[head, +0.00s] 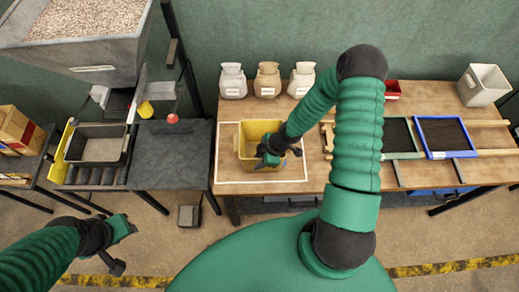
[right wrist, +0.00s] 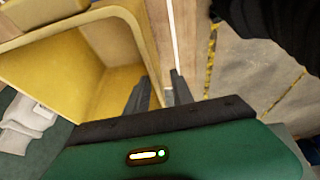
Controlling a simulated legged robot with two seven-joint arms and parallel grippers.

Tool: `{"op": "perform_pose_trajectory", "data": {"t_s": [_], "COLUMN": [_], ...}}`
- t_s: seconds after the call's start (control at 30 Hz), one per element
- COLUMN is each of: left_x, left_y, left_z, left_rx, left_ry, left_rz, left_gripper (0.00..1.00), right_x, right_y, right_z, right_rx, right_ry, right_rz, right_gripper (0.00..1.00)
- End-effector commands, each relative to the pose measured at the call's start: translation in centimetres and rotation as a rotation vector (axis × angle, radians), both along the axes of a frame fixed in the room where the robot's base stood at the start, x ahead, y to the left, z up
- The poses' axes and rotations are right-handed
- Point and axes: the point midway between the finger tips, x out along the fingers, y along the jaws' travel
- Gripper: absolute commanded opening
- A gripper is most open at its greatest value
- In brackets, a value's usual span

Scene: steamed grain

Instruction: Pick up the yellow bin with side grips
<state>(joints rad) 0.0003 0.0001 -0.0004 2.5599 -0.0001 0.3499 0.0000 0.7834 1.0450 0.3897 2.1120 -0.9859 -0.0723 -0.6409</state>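The yellow bin (head: 246,134) stands upright on the wooden table, inside a white outline. Its open inside shows in the right wrist view (right wrist: 105,80), filling the left part. My right gripper (head: 274,157) is at the bin's front right side. In the right wrist view its two dark fingers (right wrist: 160,92) are apart, with the bin's side wall running down toward the gap between them. Whether they touch the wall I cannot tell. My left gripper (head: 122,245) hangs over the floor at lower left, away from the bin; its finger opening is unclear.
Three sacks (head: 268,80) stand behind the bin. Framed trays (head: 446,137) and a pale container (head: 482,85) are to the right. A dark table (head: 174,155) and a roller stand with a black tray (head: 99,144) are to the left, below a grain hopper (head: 88,52).

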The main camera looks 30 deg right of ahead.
Motion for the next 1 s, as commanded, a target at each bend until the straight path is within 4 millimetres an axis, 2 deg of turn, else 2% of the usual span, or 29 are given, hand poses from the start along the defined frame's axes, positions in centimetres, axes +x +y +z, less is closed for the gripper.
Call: {"op": "perform_pose_trajectory", "data": {"t_s": [0.67,0.7,0.9,1.0], "left_x": [-0.01,-0.01,-0.01,-0.01], "left_y": [-0.02,-0.02,-0.01,-0.02], "left_z": [-0.09,-0.09,-0.09,-0.09], "left_rx": [0.0,0.0,0.0,0.0], "left_ry": [0.0,0.0,0.0,0.0], "left_rz": [-0.001,-0.001,0.0,0.0], "left_gripper": [0.36,0.36,0.36,0.36], "right_x": [0.04,0.03,-0.01,-0.01], "right_y": [0.19,0.18,-0.04,-0.05], "right_z": [-0.42,-0.42,-0.52,-0.55], "right_rx": [-0.002,-0.002,0.001,0.001], "right_ry": [0.001,0.001,0.001,0.002], "right_rz": [0.001,0.0,-0.001,-0.001], "right_gripper": [0.29,0.27,0.01,0.0]}}
